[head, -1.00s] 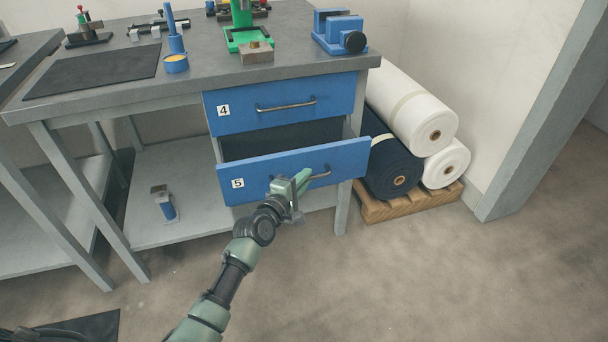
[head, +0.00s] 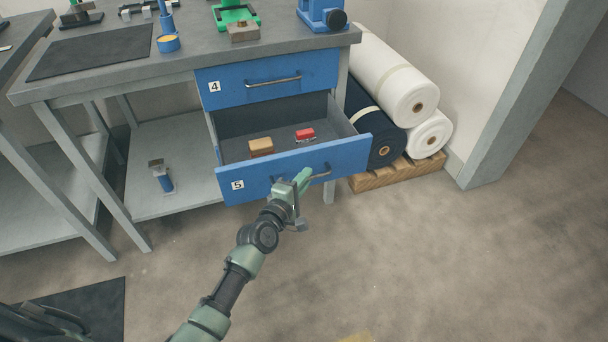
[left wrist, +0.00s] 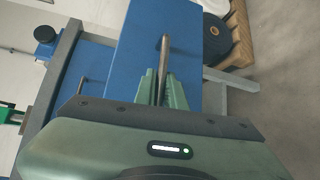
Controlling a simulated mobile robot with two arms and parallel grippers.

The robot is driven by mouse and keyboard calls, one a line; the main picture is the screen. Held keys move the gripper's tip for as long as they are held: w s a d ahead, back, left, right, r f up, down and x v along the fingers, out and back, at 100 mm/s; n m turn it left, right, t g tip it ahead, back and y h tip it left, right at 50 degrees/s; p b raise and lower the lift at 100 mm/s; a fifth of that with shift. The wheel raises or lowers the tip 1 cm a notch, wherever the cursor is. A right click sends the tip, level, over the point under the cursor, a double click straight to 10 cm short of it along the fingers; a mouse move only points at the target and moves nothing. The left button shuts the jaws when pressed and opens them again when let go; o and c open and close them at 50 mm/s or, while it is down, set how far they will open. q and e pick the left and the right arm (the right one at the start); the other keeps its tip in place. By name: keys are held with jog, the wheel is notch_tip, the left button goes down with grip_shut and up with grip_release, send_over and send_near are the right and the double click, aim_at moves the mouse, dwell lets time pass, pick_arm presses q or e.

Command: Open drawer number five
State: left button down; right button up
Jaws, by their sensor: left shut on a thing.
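The blue drawer marked 5 (head: 256,184) is pulled well out below the shut drawer marked 4 (head: 232,88). Its grey inside shows, with a tan block (head: 261,147) and a small red object (head: 305,134) on the bottom. My left gripper (head: 299,184) is at the front of drawer 5, shut on its bar handle (head: 320,174). In the left wrist view the green fingers (left wrist: 162,90) stand on either side of the metal handle (left wrist: 164,62), against the blue front. My right gripper is not in view.
The grey workbench (head: 120,79) carries a blue vise (head: 321,15) and a dark mat (head: 92,50). White and dark rolls (head: 395,80) lie on a wooden pallet (head: 388,178) to the right. The floor (head: 430,260) before the drawer is clear.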

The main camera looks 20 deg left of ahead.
pick_arm(q)
jog(key=c, duration=1.8)
grip_release()
jog(key=shift+o, duration=0.2)
